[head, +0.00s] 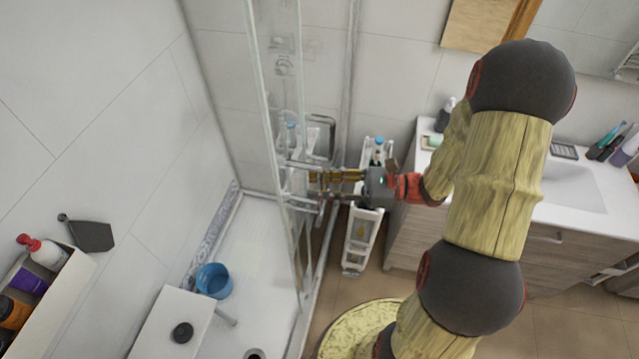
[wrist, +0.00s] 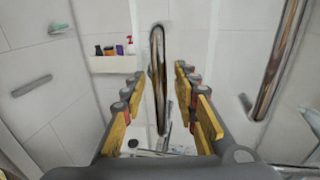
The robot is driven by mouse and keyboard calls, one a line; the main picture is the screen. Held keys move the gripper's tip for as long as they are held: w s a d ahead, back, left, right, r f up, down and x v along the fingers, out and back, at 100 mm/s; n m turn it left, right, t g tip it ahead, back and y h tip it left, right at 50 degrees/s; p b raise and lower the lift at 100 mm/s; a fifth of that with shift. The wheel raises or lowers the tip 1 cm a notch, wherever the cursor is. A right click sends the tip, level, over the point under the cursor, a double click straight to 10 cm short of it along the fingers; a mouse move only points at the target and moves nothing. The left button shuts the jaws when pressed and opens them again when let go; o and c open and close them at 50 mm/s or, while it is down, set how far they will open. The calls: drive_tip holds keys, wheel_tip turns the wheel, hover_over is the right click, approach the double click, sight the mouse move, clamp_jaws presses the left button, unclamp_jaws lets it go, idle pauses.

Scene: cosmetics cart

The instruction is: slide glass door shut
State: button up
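The glass door (head: 268,90) of the shower stands upright left of centre in the head view, clear and hard to tell from the fixed panes. My gripper (head: 318,178) reaches leftward to its edge. In the wrist view my gripper (wrist: 158,88) is open, with one yellow-padded finger on each side of a vertical chrome handle (wrist: 157,75). Gaps show between the handle and both fingers. A second chrome bar (wrist: 278,65) stands to the right, outside the fingers. A chrome handle (head: 330,128) also shows in the head view; which bar it is I cannot tell.
A narrow white cart (head: 362,245) with bottles stands below my gripper, close to the vanity (head: 402,238). Inside the shower are a blue bucket (head: 213,280), a white stool (head: 165,312) and a wall shelf (head: 60,295) of bottles. A round yellow mat (head: 345,328) lies on the floor.

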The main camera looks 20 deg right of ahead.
drive_tip(key=shift+c, duration=1.2)
clamp_jaws()
